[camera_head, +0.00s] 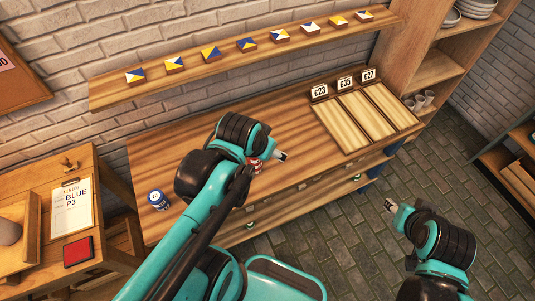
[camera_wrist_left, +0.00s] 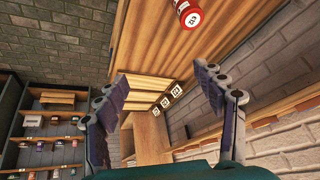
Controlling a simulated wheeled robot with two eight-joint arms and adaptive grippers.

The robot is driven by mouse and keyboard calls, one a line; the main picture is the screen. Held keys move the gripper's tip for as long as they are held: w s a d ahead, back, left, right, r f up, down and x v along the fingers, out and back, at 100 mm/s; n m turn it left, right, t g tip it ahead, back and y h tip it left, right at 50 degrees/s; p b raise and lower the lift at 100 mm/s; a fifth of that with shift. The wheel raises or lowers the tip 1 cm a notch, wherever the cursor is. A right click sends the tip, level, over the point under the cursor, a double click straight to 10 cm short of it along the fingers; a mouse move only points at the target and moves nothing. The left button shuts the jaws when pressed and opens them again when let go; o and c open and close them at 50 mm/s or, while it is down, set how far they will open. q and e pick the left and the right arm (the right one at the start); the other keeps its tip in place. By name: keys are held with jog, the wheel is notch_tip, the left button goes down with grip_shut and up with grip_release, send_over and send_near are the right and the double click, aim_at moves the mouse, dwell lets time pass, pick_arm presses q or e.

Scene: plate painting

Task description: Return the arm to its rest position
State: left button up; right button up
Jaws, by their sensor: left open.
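My left arm reaches in from the left over the wooden workbench (camera_head: 185,150) in the head view. Its gripper (camera_head: 281,156) is above the bench top, pointing right. In the left wrist view my left gripper (camera_wrist_left: 163,82) has its two fingers spread wide with nothing between them. A red can (camera_head: 254,165) stands on the bench, partly hidden by my left arm; it also shows at the top of the left wrist view (camera_wrist_left: 190,15). My right gripper (camera_head: 390,206) is at the right, over the tiled floor, clear of the bench; its fingers are too small to read.
A blue can (camera_head: 158,200) stands at the bench's left end. A slotted wooden tray (camera_head: 362,120) with number signs sits at the right end. A wall shelf (camera_head: 235,60) holds several painted tiles. A side table (camera_head: 90,250) with a clipboard (camera_head: 72,205) stands left.

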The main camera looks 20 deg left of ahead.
pick_arm(q)
jog(key=shift+s+d+n+t, duration=0.6)
jog(key=shift+s+d+t, duration=0.1)
jog(key=shift+s, duration=0.2)
jog(key=shift+f, duration=0.15)
notch_tip(320, 180, down, 9)
jog(key=b, duration=0.8)
jog(key=shift+r+b, duration=0.2)
jog(key=shift+b, duration=0.2)
